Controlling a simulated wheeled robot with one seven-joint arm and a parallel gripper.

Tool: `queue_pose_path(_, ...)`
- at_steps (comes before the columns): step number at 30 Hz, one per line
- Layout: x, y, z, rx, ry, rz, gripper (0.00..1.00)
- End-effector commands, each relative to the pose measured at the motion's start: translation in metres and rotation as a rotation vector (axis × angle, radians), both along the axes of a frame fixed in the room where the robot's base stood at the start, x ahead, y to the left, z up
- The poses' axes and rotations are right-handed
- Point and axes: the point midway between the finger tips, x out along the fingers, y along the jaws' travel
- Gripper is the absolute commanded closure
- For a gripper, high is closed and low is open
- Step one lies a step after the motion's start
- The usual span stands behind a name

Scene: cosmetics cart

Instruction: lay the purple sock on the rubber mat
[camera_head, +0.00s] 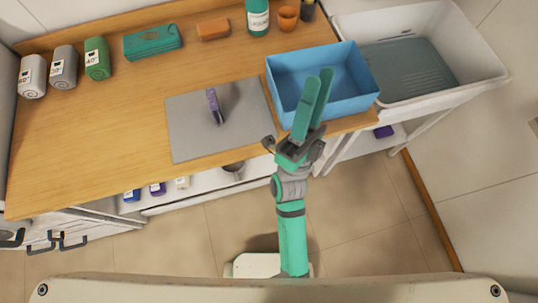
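A narrow purple thing (213,101), which looks like the purple sock, is on the grey rubber mat (190,135) on the wooden counter. It lies near the middle of the mat, with a dark shadow beside it. Its exact shape is too small to tell. My gripper (318,76) is over the blue basin, to the right of the mat and apart from the purple thing. Its two long green fingers stand a little apart, with nothing seen between them.
The blue basin (275,77) stands right of the mat, beside a white sink (490,62). Rolled towels (64,68), a teal box (153,42), an orange block (213,29), a green bottle (258,18) and an orange cup (288,18) line the back. The counter left of the mat is clear.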

Motion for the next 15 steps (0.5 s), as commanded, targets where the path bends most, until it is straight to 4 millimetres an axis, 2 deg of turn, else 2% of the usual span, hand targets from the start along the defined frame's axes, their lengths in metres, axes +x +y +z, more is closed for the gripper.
queue_pose_path(1, -0.003, 0.005, -0.018, -0.059, 0.081, -0.034, 0.64)
queue_pose_path(8, -0.019, 0.026, -0.099, -0.322, 0.419, -0.176, 0.64)
queue_pose_path(15, -0.062, 0.044, -0.189, -0.591, 0.764, -0.280, 0.64)
